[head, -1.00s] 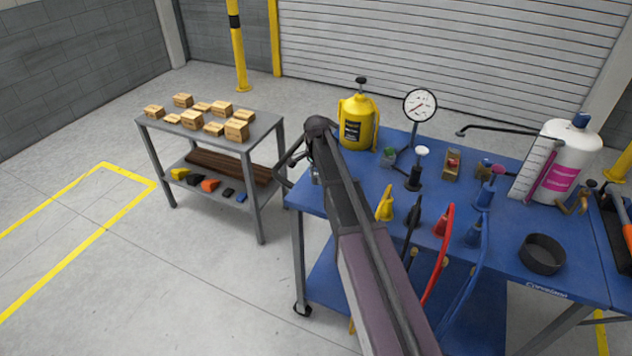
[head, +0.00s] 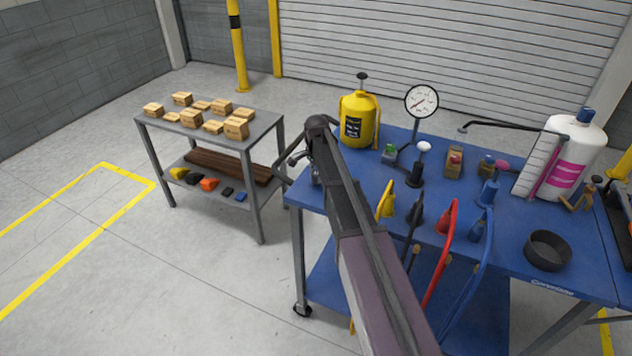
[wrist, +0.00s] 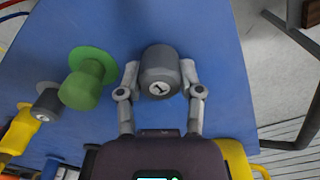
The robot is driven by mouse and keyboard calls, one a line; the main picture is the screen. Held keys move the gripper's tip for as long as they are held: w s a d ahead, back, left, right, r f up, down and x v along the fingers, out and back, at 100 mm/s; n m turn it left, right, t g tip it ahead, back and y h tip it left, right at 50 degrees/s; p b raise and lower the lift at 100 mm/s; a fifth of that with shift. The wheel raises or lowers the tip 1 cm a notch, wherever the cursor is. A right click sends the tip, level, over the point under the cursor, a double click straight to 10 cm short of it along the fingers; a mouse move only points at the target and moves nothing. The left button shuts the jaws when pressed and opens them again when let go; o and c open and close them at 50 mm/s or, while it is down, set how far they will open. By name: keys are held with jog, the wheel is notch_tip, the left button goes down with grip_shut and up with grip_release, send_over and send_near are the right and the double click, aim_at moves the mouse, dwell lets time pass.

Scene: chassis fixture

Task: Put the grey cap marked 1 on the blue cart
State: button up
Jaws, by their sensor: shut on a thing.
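The grey cap marked 1 (wrist: 160,75) is a dark grey cylinder with a pale round face bearing the number. In the wrist view it sits between the two fingers of my gripper (wrist: 160,88), which is shut on it. The blue cart (head: 385,170) fills most of the wrist view behind the cap (wrist: 205,30). I cannot tell whether the cap touches the cart top. In the head view my arm hides the cap and most of the gripper, near the cart's left end.
A green cap (wrist: 85,78) stands close left of the held cap, with a smaller grey piece (wrist: 45,103) beyond. A yellow jug (head: 358,120), gauge (head: 421,101), white bottle (head: 572,160) and black ring (head: 547,250) stand on the cart. A grey table (head: 262,122) holds several boxes.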

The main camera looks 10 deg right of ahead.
aim_at(317, 173)
jog(key=shift+f, duration=0.45)
jog(key=shift+f+b, duration=0.2)
jog(key=shift+b, duration=0.2)
jog(key=o, duration=0.7)
jog(key=shift+o, duration=0.2)
jog(key=shift+r, duration=0.25)
notch_tip(317, 173, up, 12)
jog(key=p, duration=1.2)
jog(key=s+n, duration=1.3)
jog(key=s, duration=1.6)
jog(key=shift+a, duration=0.25)
